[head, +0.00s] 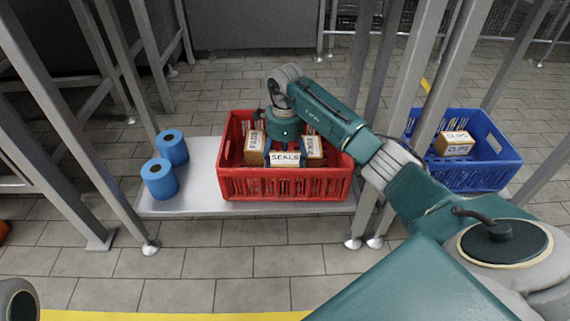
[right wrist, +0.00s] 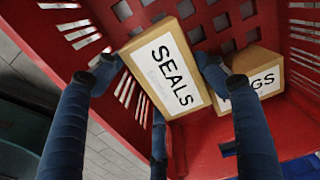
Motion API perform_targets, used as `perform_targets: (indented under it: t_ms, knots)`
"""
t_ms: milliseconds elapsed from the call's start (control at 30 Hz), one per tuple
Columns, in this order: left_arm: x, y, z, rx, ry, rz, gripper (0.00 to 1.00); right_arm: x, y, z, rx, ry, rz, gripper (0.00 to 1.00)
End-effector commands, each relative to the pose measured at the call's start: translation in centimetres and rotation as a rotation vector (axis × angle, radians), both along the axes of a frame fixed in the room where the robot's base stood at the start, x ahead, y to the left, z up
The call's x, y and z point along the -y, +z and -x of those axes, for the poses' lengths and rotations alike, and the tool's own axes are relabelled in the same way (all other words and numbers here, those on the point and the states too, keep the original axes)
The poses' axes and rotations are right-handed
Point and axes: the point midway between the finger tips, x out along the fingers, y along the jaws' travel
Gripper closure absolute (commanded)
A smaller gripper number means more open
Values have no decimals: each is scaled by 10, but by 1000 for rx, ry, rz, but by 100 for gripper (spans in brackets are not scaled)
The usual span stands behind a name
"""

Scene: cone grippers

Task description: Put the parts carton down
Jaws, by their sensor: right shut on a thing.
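My right gripper (head: 285,148) reaches down into the red crate (head: 285,186), its blue fingers shut on a brown carton with a white SEALS label (head: 285,159). In the right wrist view the fingers (right wrist: 158,64) sit on both sides of the SEALS carton (right wrist: 166,75), which looks tilted in the picture. I cannot tell whether it touches the crate floor. One labelled carton (head: 254,141) is to its left in the crate and another (head: 314,149) to its right. A carton with a label ending in GS (right wrist: 262,84) shows in the wrist view. My left gripper is out of view.
The red crate stands on a pale shelf (head: 190,190) between grey metal posts. Two blue rolls (head: 171,146) (head: 159,179) stand left of it. A blue crate (head: 480,178) with a CLIPS carton (head: 455,143) is at the right, beyond the posts.

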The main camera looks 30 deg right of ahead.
Motion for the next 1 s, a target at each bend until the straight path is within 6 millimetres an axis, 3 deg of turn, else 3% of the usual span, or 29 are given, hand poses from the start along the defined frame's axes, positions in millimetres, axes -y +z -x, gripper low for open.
perform_targets:
  t_ms: [600, 633, 700, 1000]
  knots:
    - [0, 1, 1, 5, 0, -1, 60, 0, -11, 0, 1, -1, 0, 62]
    - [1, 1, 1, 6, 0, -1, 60, 0, -11, 0, 0, -1, 0, 26]
    - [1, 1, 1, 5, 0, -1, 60, 0, -11, 0, 0, -1, 0, 12]
    - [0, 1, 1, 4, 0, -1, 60, 0, -11, 0, 0, 0, 0, 11]
